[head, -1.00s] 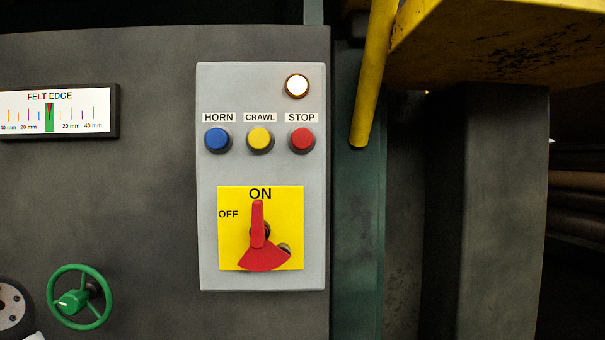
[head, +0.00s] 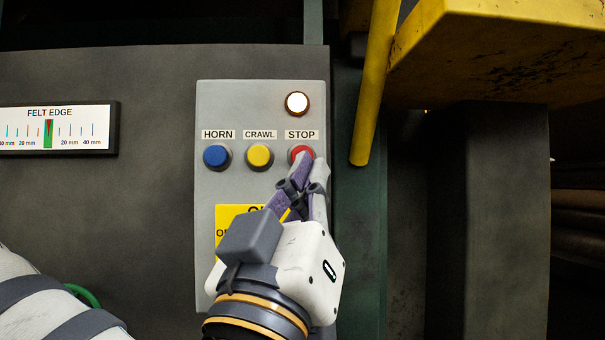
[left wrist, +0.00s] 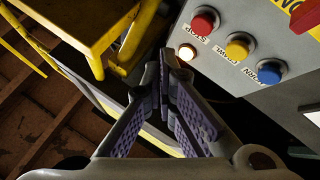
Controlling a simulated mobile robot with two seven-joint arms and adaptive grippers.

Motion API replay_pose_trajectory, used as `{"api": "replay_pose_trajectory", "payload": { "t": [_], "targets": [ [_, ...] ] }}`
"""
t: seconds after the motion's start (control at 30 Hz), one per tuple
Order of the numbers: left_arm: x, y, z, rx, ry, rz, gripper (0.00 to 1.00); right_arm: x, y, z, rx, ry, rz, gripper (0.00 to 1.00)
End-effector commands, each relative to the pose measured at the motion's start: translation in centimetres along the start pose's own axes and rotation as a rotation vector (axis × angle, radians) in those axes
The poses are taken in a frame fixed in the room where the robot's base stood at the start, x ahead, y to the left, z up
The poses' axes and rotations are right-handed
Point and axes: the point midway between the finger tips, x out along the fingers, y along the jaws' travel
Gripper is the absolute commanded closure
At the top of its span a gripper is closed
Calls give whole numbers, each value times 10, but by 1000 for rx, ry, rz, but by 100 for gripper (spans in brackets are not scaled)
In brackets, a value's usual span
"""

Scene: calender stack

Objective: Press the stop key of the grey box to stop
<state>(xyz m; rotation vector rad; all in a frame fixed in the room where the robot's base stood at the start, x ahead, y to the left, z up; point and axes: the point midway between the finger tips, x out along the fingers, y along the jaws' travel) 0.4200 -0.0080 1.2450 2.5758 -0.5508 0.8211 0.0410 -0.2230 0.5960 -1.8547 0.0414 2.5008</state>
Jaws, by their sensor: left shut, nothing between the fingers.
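The grey box (head: 235,115) is fixed to a dark panel in the head view. Its red stop key (head: 298,151) sits under the STOP label, and shows clear in the left wrist view (left wrist: 205,20). My left gripper (head: 311,162) is shut and empty. In the head view its fingertips overlap the lower right of the stop key. In the left wrist view the fingertips (left wrist: 166,58) appear apart from the key. The lamp (head: 297,103) above the label looks lit. My right gripper is not in view.
The yellow crawl key (head: 259,156) and blue horn key (head: 216,157) sit left of the stop key. The yellow switch plate (head: 229,218) is mostly hidden by my gripper. A yellow post (head: 374,90) and platform (head: 490,50) stand to the right.

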Motion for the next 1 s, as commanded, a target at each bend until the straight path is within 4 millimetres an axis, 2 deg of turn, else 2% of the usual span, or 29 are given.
{"api": "replay_pose_trajectory", "payload": {
  "t": [0.1, 0.2, 0.3, 0.67, 1.0],
  "targets": [
    [5, 4, -27, -2, 71, -8, 100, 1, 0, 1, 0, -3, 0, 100],
    [7, 6, -38, -2, 99, -12, 100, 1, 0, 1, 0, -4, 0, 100],
    [7, 6, -40, -3, 106, -13, 100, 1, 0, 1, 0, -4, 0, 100],
    [12, 1, -33, -5, 100, -15, 100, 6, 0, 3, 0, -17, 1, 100],
    [47, -26, -9, -4, 97, -19, 100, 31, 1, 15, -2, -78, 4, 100]
  ]
}}
